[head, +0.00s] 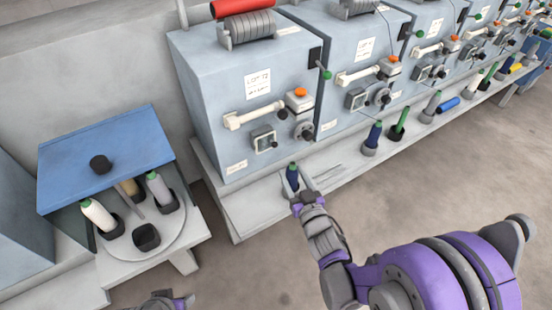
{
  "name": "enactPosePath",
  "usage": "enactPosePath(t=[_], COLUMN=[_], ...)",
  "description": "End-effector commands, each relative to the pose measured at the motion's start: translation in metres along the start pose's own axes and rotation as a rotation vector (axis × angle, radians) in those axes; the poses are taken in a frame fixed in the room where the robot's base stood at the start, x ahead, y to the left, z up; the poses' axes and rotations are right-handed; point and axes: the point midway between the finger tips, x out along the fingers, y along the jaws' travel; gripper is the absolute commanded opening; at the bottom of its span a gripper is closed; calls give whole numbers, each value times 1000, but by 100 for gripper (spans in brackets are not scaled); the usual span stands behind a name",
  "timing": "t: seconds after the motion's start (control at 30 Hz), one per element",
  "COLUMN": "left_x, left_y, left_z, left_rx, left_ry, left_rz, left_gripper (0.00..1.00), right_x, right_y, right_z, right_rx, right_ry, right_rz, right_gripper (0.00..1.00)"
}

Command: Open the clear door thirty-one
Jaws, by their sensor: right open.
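I cannot make out a clear door or the number thirty-one. The nearest grey-blue machine (205,90) has a white bar handle (250,116) across its front and a label (257,84) too small to read surely. My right gripper (302,190) is open at the ledge below this machine. A dark blue spool with a green top (292,177) stands at its fingertips; whether it touches them I cannot tell. My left gripper (168,301) only just shows at the bottom edge, and its fingers are not clear.
Similar machines (350,40) run off to the upper right. Several spools stand along their ledge, including a green one (400,122). At left, a blue cover (110,150) is above a round turntable (122,245) carrying spools. The floor (440,170) at right is clear.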

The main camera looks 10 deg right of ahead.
Motion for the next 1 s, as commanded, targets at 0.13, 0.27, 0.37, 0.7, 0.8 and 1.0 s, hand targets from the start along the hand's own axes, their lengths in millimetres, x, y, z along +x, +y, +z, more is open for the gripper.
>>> enactPosePath(t=[0.13, 0.27, 0.37, 0.7, 0.8, 1.0], left_x=[7, 6, 6, 10, 11, 11], left_y=[0, 0, 0, 0, 0, 0], left_z=[2, 1, 2, 2, 3, 3], left_rx=[0, 0, 0, 0, 0, 0], left_ry=[-2, -2, -2, -3, -3, -3], left_rz=[0, 0, 0, 0, 0, 0], left_gripper=[50, 50, 50, 50, 50, 50], right_x=[6, 20, 38, 97, 106, 111], right_y=[-6, -6, -7, -8, -8, -8], right_z=[8, 6, 6, 4, 4, 3], right_rx=[0, 0, 0, 0, 0, 0], right_ry=[31, 33, 32, 31, 31, 31], right_rz=[-27, -28, -28, -26, -26, -26], right_gripper=[54, 54, 54, 54, 54, 54])
